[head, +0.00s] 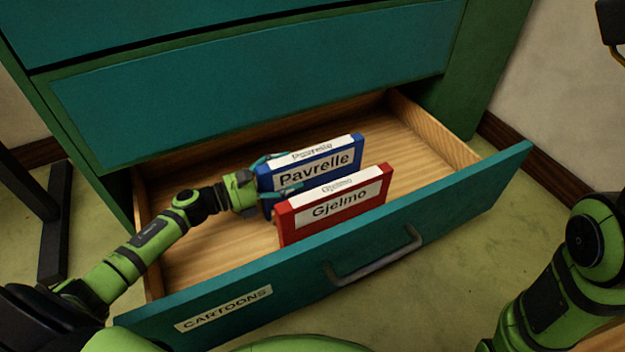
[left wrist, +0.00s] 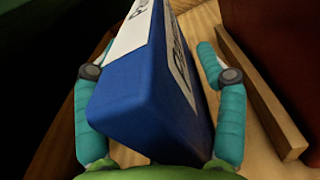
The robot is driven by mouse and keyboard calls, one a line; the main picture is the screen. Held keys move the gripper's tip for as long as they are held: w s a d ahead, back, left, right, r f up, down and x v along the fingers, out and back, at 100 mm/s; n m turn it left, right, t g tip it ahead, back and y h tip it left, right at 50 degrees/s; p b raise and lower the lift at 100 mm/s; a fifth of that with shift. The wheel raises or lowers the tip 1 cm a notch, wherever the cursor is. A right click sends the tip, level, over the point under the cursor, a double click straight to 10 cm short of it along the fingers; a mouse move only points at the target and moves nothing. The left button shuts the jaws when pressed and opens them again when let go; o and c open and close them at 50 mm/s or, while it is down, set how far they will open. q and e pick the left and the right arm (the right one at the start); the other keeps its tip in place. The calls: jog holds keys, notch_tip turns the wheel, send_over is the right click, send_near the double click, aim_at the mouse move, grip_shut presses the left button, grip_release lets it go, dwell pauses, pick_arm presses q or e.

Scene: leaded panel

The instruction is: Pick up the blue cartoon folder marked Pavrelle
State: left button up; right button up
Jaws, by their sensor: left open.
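The blue folder (head: 338,158) marked Pavrelle stands upright in an open drawer, its white label facing the front. My left gripper (head: 278,174) is at the folder's left end, with one finger behind it and one in front. In the left wrist view the blue folder (left wrist: 150,95) lies between the two open teal fingers (left wrist: 158,108), and gaps show on both sides. A red folder (head: 284,222) marked Gjelmo stands just in front of the blue one.
The teal drawer front (head: 440,220) carries a grey handle (head: 378,262) and a label reading CARTOONS (head: 222,309). The wooden drawer floor (head: 420,150) is free to the right of the folders. The cabinet's closed drawer (head: 250,85) is above and behind.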

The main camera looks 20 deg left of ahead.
pick_arm(q)
jog(key=shift+c, duration=0.4)
grip_shut()
jog(key=shift+r, duration=0.1)
jog(key=shift+r, duration=0.1)
